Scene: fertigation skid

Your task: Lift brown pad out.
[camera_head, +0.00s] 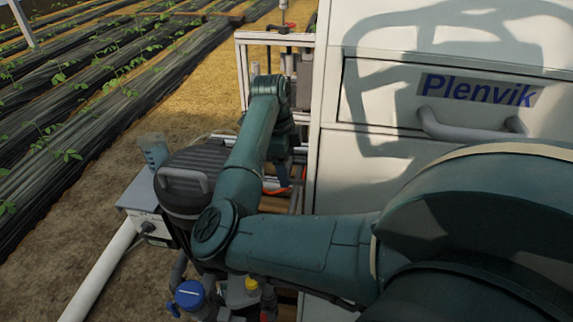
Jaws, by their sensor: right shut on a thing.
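My right arm comes in from the right, bends at the elbow and reaches away to the skid. Its gripper (284,176) points down beside the white cabinet, over the frame's rails. The gripper shows small and is partly covered by my own wrist. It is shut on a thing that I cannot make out. I cannot pick out a brown pad; the place under the gripper is mostly hidden. My left gripper is not in view.
A white cabinet (328,190) labelled Plenvik, with a grey handle (470,126), fills the right. A black lidded drum (183,178) and a clear beaker (153,150) stand left of my forearm. Bare ground and planted rows lie left.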

